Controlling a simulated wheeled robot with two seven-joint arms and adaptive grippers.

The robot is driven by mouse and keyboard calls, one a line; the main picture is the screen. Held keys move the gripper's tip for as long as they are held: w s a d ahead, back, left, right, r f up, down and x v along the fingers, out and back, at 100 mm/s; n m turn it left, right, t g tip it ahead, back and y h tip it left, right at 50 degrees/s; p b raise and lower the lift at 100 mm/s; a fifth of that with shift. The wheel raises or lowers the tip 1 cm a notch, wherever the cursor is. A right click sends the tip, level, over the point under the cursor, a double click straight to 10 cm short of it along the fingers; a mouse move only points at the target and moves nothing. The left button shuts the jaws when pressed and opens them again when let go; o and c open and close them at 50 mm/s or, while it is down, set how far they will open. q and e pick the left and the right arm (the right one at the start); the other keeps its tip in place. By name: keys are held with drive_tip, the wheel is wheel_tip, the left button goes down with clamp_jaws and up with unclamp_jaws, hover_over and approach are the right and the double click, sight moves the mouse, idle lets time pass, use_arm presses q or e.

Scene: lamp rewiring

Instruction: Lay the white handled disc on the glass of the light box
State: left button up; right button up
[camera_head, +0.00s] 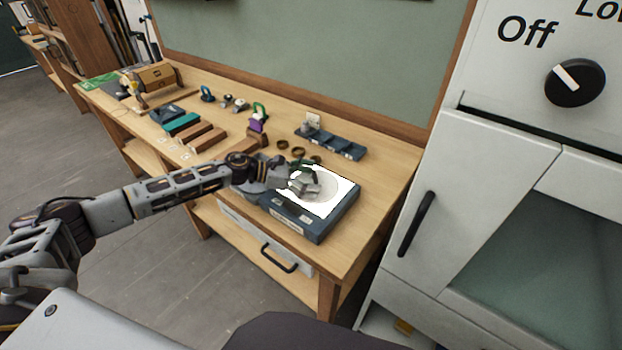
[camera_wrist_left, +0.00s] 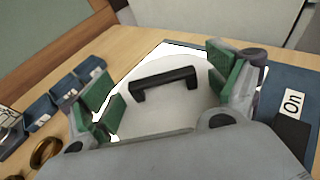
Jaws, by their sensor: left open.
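The light box (camera_head: 318,231) is a dark blue box with a brightly lit white glass (camera_head: 343,190), near the front right of the bench. The white disc (camera_wrist_left: 150,115) with its black handle (camera_wrist_left: 165,80) lies over the glass in the left wrist view. A strip of lit glass shows past its far edge. In the head view the disc (camera_head: 327,186) shows as a greyer round patch on the glass, partly behind my gripper. My left gripper (camera_head: 303,182) is open above the disc, its green-padded fingers on either side of the handle and apart from it. My right gripper is not in view.
A row of blue bins (camera_head: 330,143) stands behind the light box, with several dark rings (camera_head: 298,152) beside it. Brown and teal blocks (camera_head: 205,138) lie to the left. A white cabinet (camera_head: 490,190) stands close on the right.

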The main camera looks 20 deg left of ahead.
use_arm(q)
drive_tip(key=shift+r, duration=0.15)
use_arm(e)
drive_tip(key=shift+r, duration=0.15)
use_arm(q)
drive_tip(key=shift+s+a, duration=0.3)
drive_tip(key=shift+a, duration=0.3)
drive_tip(key=b+v, duration=0.2)
drive_tip(key=v, duration=0.7)
drive_tip(key=shift+s+a+r, duration=0.25)
drive_tip(key=shift+a+r, duration=0.1)
drive_tip(key=shift+a, duration=0.2)
drive_tip(key=shift+a+r, duration=0.1)
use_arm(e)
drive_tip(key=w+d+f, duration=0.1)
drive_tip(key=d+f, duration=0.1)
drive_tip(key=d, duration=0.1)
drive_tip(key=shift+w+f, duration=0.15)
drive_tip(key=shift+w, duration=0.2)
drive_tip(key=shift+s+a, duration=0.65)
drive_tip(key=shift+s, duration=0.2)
